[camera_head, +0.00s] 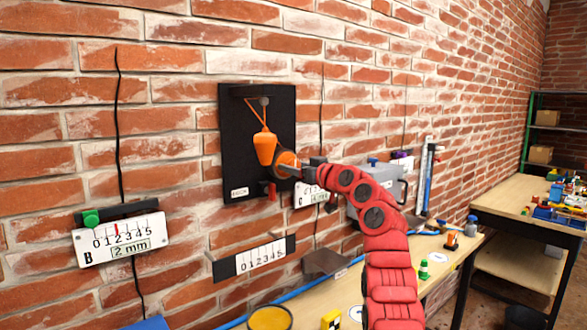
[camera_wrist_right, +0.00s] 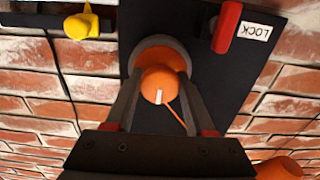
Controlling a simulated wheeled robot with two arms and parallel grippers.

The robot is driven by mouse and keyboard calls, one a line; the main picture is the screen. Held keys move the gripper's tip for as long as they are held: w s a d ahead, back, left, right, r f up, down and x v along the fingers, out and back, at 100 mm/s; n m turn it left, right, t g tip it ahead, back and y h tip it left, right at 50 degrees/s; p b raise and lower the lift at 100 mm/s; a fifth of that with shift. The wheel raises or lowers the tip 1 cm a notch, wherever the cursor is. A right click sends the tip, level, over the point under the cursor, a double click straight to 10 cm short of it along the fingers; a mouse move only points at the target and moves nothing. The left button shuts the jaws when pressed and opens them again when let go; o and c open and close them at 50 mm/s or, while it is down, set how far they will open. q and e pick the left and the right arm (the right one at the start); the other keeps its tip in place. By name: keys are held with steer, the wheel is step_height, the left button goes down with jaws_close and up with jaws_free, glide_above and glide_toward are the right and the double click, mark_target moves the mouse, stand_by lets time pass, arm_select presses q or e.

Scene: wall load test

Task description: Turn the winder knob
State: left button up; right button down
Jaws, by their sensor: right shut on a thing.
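The winder knob (camera_head: 287,158) is orange and sits low on the right side of a black wall panel (camera_head: 240,120). My right gripper (camera_head: 291,169) reaches it from the right, with a finger on each side. In the right wrist view the knob (camera_wrist_right: 158,84), with a white mark on its face, lies between the two grey fingers (camera_wrist_right: 161,92), which are shut on it. An orange weight (camera_head: 265,148) hangs from an orange cord left of the knob. My left gripper is not in view.
A gauge marked B (camera_head: 122,240) with a green knob (camera_head: 91,218) hangs at left. A workbench (camera_head: 450,262) with small items runs along the wall.

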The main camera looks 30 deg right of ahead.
steer(key=shift+c, duration=1.3)
jaws_free()
steer(key=s+d+b, duration=0.1)
steer(key=s+b, duration=0.2)
steer(key=s, duration=1.4)
steer(key=shift+s+d, duration=0.15)
steer(key=shift+s, duration=0.05)
